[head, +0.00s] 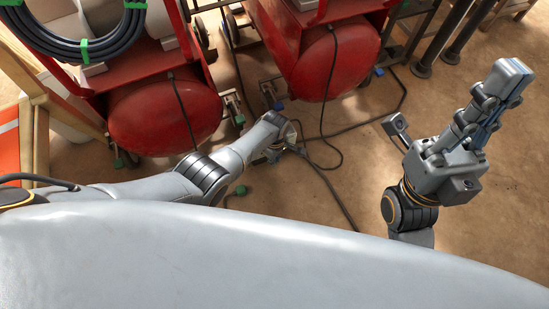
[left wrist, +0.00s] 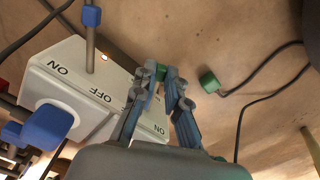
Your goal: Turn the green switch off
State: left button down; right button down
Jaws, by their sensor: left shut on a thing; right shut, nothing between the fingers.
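In the left wrist view a white switch box (left wrist: 75,75) carries ON and OFF lettering. The green switch (left wrist: 160,72) shows as a small green piece between the fingertips of my left gripper (left wrist: 163,78), which is shut on it. The fingers hide most of the switch, so I cannot tell its exact position. In the head view my left arm reaches down to the floor area, and its gripper is mostly hidden behind the wrist. My right gripper (head: 509,76) is raised at the right, shut and empty.
Blue switches (left wrist: 50,127) (left wrist: 91,16) stand at the box's left and far side. A green plug (left wrist: 209,82) on a black cable lies to the right. Red tanks (head: 165,115) (head: 325,65) stand ahead. Black cables (head: 325,180) cross the floor; bare floor surrounds my right gripper.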

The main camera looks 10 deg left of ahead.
pick_arm(q)
jog(key=c, duration=1.4)
grip_release()
jog(key=shift+o, duration=0.2)
notch_tip(320, 180, up, 12)
